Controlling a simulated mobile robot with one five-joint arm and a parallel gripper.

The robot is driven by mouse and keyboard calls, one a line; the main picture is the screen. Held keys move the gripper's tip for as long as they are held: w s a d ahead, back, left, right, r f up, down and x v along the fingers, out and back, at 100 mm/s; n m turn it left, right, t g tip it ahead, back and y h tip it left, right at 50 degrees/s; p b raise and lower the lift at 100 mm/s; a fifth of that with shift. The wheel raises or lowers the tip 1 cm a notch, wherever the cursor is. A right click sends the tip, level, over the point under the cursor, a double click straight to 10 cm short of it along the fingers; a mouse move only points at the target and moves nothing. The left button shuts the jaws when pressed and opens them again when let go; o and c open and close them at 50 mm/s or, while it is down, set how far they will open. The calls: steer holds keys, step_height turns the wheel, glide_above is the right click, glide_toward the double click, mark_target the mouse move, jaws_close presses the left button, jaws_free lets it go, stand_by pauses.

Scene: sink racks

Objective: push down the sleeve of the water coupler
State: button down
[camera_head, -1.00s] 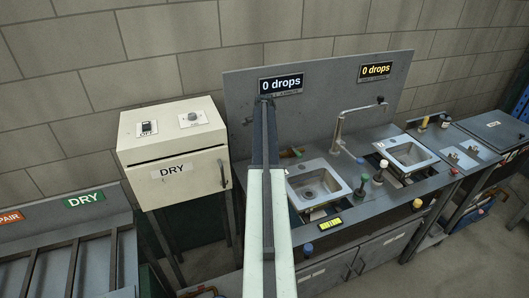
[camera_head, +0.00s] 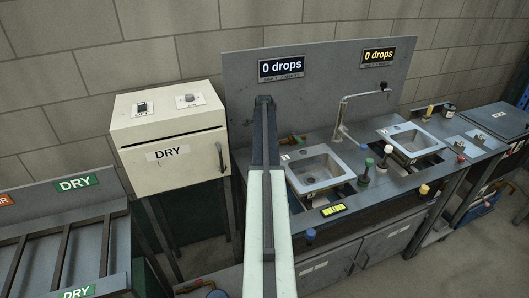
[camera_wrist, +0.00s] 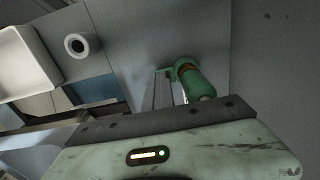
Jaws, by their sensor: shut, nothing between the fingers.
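The water coupler appears to be the green cylindrical fitting (camera_wrist: 198,84) with a brownish ring (camera_wrist: 184,67) in the wrist view, right of centre. In the head view, a small green and orange fitting (camera_head: 291,139) shows at the back of the counter, just right of my arm. My gripper (camera_wrist: 164,73) is shut and empty. Its thin fingers seem to reach up just left of the green fitting. I cannot tell whether they touch it. My arm hides the gripper in the head view.
Two sinks, left (camera_head: 318,168) and right (camera_head: 412,141), are set in the grey counter, with a tall faucet (camera_head: 342,115) between them. Several coloured knobs stand on the counter. A cream DRY box (camera_head: 170,130) is left of my arm. A grey backboard (camera_head: 235,75) rises behind.

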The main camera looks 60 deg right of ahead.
steer(key=shift+s+a+f, duration=0.1)
steer(key=shift+a+f, duration=0.05)
steer(key=shift+f, duration=0.3)
step_height(320, 180, up, 14)
steer(key=p, duration=1.5)
steer(key=shift+r, duration=0.15)
